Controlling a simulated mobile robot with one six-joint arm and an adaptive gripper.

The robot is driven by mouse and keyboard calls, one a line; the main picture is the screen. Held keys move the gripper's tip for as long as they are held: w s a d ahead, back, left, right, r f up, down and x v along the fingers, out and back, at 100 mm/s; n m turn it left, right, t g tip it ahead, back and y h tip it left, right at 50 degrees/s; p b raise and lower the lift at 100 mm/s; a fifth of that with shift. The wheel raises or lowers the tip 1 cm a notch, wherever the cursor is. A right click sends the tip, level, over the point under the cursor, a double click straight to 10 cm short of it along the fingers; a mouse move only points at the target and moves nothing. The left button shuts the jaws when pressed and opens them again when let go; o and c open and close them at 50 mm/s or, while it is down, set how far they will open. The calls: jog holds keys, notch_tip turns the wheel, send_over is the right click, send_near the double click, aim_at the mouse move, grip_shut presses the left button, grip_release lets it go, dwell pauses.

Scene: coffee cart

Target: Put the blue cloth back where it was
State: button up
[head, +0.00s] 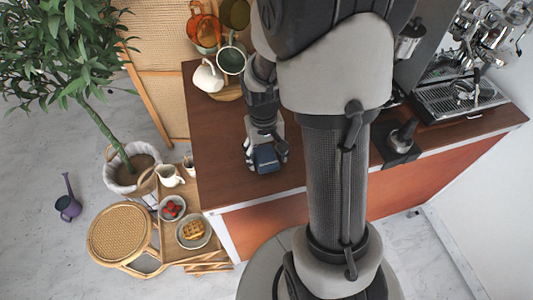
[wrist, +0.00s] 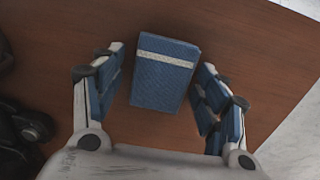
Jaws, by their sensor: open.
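The blue cloth (wrist: 164,72) is a folded block with a pale stripe across it. It lies on the brown wooden counter (wrist: 255,60), and in the head view it shows small and dark blue (head: 266,159) near the counter's front left part. My gripper (wrist: 158,95) is open, with one blue-padded finger on each side of the cloth and visible gaps between. In the head view my gripper (head: 266,160) points down over the cloth and hides part of it.
A white pitcher (head: 208,77) and cups stand at the counter's back left. A coffee machine (head: 460,95) and a tamper (head: 402,135) are at right. A low wooden stand with bowls (head: 193,232) is beside the counter. The counter left of my gripper is clear.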

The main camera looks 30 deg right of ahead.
notch_tip(320, 180, up, 11)
jog(key=p, duration=0.4)
notch_tip(320, 180, up, 10)
jog(key=n+t, duration=0.1)
jog(key=t, duration=0.1)
send_over(265, 156)
jog(key=s+a, duration=0.5)
jog(key=a, duration=0.1)
jog(key=s+a+r+n+t, duration=0.2)
jog(key=s+a+r, duration=0.2)
jog(key=s, duration=0.5)
jog(key=shift+a+r+t, duration=0.15)
jog(key=shift+r+t, duration=0.2)
jog(key=shift+t, duration=0.05)
jog(key=shift+w, duration=0.1)
jog(key=shift+c, duration=0.2)
